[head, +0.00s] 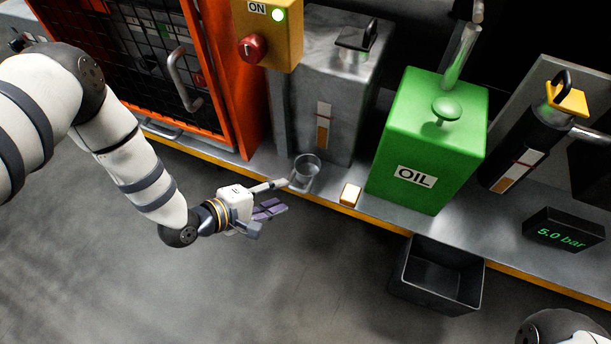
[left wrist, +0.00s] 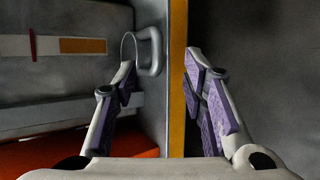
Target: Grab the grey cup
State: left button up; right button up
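The grey cup (head: 306,174) stands upright on the grey ledge, in front of the grey tank, and looks partly see-through. In the left wrist view a grey rounded shape with a thin rim, apparently the cup (left wrist: 155,50), shows beyond the left finger, beside the yellow edge. My left gripper (head: 285,196) is open and empty, left of and slightly below the cup in the head view. Its upper finger reaches close to the cup; whether they touch I cannot tell. Its purple-padded fingers also show spread in the left wrist view (left wrist: 160,65). My right gripper is out of view.
A small orange-and-white block (head: 350,194) and the green OIL can (head: 425,140) are right of the cup. The grey tank (head: 325,95) stands behind it. A black open bin (head: 435,289) is below the yellow-edged ledge (head: 385,222). The floor at lower left is clear.

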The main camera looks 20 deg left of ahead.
aim_at(294, 188)
pick_arm(q)
jog(key=b+x, duration=0.2)
jog(key=x, duration=0.3)
jog(key=shift+w+d+r+b, duration=0.15)
jog(key=shift+r+b, duration=0.05)
jog(key=shift+b, duration=0.1)
jog(key=shift+r, duration=0.1)
grip_shut()
